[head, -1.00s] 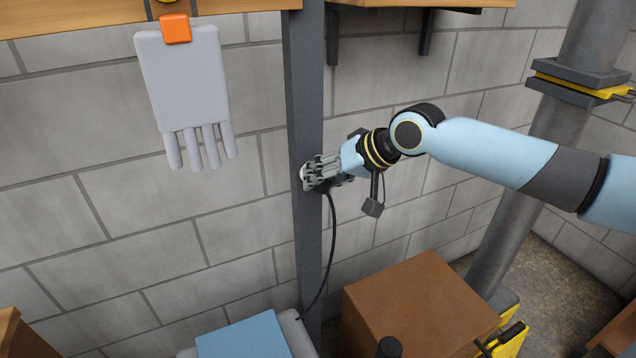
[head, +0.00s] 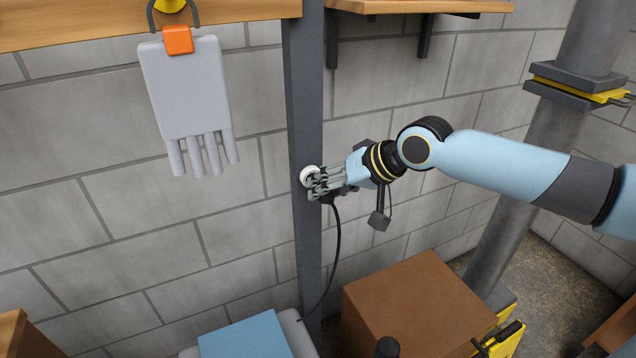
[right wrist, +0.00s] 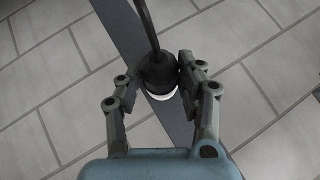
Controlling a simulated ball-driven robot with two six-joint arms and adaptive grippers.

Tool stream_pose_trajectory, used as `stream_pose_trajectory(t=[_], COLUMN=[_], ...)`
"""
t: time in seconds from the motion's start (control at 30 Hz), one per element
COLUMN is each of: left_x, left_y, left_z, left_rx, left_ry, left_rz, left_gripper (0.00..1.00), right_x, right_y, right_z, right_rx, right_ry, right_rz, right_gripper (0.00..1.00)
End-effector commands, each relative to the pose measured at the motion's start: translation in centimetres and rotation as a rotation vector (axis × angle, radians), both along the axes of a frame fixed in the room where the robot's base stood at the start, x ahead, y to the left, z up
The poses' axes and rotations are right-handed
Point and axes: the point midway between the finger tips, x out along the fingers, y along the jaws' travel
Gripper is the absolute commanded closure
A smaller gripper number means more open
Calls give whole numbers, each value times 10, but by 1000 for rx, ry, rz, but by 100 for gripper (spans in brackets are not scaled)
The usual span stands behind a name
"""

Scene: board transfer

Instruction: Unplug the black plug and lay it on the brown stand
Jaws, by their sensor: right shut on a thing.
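My right gripper (head: 326,184) is at the dark upright post, beside the round white socket (head: 309,176). It is shut on the black plug (right wrist: 158,72), which sits between its fingers in the right wrist view. In the head view the fingers mostly hide the plug, and its black cable (head: 337,240) hangs down below. A white rim of the socket shows just past the plug in the wrist view; I cannot tell whether they still touch. The brown stand (head: 415,300) is a box below and to the right, its top bare. My left gripper is out of view.
The dark post (head: 306,110) runs up the block wall. A grey glove (head: 190,95) hangs at the upper left from an orange clip (head: 178,40). A blue-topped object (head: 245,337) is left of the stand. A grey pipe (head: 535,170) rises at the right.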

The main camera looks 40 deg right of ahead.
Motion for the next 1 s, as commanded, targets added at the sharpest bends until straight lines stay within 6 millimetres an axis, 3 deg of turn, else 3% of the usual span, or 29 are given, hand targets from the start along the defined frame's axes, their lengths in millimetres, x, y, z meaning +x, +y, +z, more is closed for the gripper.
stream_pose_trajectory(t=[0.57,1.0], left_x=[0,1], left_y=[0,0], left_z=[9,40], left_rx=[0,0], left_ry=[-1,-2], left_rz=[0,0], left_gripper=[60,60], right_x=[-8,-43], right_y=[3,14], right_z=[1,3], right_rx=[0,0], right_ry=[-1,0], right_rz=[0,0], right_gripper=[94,94])
